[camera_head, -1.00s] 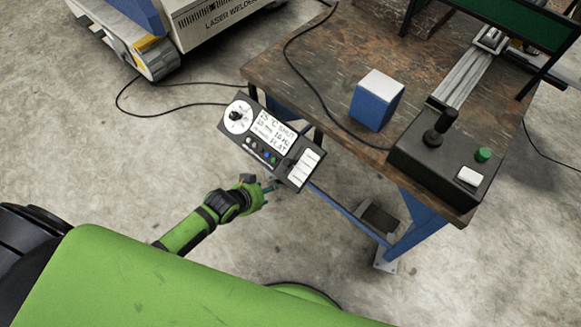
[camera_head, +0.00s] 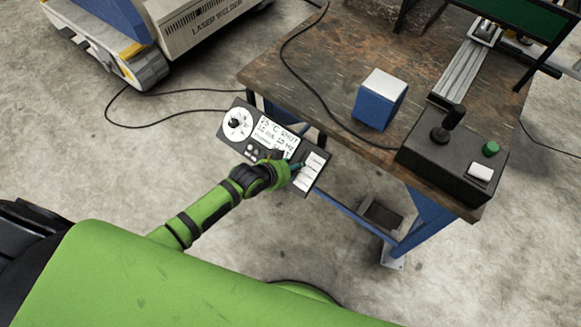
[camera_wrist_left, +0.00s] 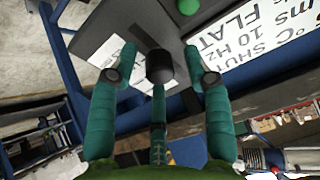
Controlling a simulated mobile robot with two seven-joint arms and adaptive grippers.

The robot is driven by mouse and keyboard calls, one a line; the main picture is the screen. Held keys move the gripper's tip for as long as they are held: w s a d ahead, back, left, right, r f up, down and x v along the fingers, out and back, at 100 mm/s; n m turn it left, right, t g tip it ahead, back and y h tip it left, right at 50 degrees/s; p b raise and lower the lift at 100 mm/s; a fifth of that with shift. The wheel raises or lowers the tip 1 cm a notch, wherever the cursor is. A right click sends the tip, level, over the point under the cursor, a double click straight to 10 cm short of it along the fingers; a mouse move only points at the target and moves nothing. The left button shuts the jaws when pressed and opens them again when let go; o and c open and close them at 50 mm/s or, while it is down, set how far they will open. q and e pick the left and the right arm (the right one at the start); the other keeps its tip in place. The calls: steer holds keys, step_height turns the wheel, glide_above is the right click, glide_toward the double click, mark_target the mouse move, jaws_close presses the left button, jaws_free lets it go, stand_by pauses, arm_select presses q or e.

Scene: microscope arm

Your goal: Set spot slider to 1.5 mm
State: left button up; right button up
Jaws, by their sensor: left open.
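The control panel (camera_head: 243,128) is a dark box at the front left of the workbench, with a white display, a round white dial (camera_head: 237,123) and white label strips (camera_head: 314,165) at its right end. My left gripper (camera_head: 287,170) is over the panel's lower right part and hides the small buttons there. In the left wrist view, its green fingers (camera_wrist_left: 160,76) are open, spread around a black knob (camera_wrist_left: 160,66) that appears to be the slider's handle. I cannot tell whether they touch it. The slider's scale is not readable. My right gripper is not in view.
The workbench (camera_head: 300,75) carries a blue-and-white block (camera_head: 380,100) and a black joystick box (camera_head: 450,155) with a green button. A cable runs across the bench. A laser welder (camera_head: 190,25) stands at upper left. Concrete floor is clear around my arm.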

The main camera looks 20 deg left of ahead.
arm_select(q)
jaws_close()
steer(key=shift+r, duration=0.1)
steer(key=shift+w+d+r+p, duration=0.25)
steer(key=shift+w+r+p, duration=0.2)
steer(key=shift+w+r, duration=0.35)
steer(key=shift+w+d, duration=0.1)
steer(key=shift+w, duration=0.15)
jaws_free()
steer(key=shift+f, duration=0.15)
steer(key=shift+s, duration=0.15)
